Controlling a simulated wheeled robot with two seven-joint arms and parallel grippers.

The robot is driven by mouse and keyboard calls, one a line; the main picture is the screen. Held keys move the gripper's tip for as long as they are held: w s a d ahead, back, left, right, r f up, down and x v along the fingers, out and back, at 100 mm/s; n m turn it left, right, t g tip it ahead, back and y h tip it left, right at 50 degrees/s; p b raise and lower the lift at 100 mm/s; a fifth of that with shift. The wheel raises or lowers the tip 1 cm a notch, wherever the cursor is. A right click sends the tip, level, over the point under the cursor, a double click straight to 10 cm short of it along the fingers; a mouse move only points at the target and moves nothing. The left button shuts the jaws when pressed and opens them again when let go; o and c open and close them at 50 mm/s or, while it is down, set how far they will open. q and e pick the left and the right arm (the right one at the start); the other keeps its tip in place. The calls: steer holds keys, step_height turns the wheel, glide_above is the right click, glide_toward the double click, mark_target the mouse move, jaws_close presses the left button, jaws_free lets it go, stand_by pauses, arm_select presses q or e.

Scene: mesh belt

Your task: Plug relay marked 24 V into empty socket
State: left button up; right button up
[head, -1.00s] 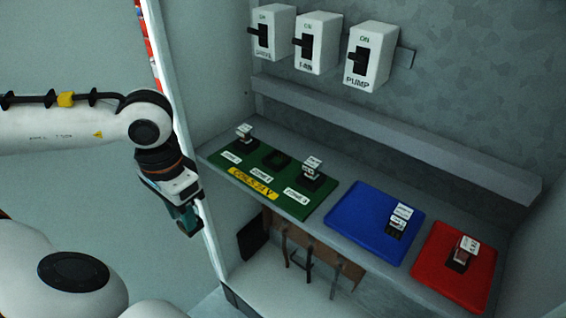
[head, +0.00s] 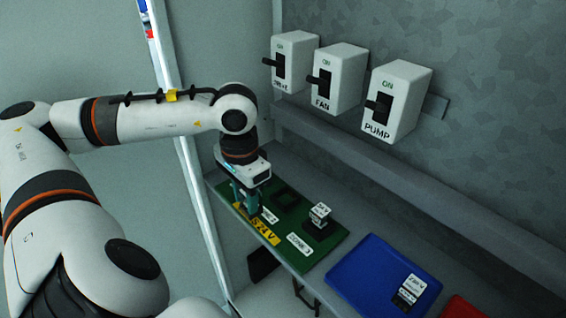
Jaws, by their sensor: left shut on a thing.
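My left gripper (head: 246,199) points down at the left end of the green board (head: 330,246), at the zone 1 place. It is shut on the zone 1 relay, which its fingers and wrist hide. The empty zone 2 socket (head: 287,200) is a dark square just right of the gripper. The zone 3 relay (head: 320,213) stands in its socket, its top label too small to read surely. Another relay (head: 409,290) sits on the blue board (head: 372,268); its label seems to read 230 V. My right gripper is out of view.
A yellow sign (head: 257,226) lies along the green board's front edge. The red board (head: 462,308) is cut off at the bottom. Three white switch boxes, drive (head: 294,62), fan (head: 338,78) and pump (head: 399,97), hang on the back wall above a grey ledge (head: 400,185).

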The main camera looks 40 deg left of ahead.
arm_select(q)
steer(key=w+p, duration=0.1)
steer(key=w, duration=0.1)
steer(key=w+p, duration=0.1)
steer(key=w, duration=0.2)
steer(key=w+p, duration=0.1)
steer(key=w, duration=0.2)
steer(key=shift+d+r, duration=0.2)
steer(key=shift+d, duration=0.15)
steer(key=shift+w+d+p, duration=0.1)
steer(key=shift+w+p, duration=0.3)
steer(key=shift+w, duration=0.15)
steer(key=shift+w+f+p, duration=0.1)
steer(key=shift+f+p, duration=0.2)
steer(key=shift+f, duration=0.15)
step_height(320, 180, down, 2)
steer(key=shift+f+p, duration=0.2)
steer(key=shift+p, duration=0.25)
steer(key=shift+f, duration=0.25)
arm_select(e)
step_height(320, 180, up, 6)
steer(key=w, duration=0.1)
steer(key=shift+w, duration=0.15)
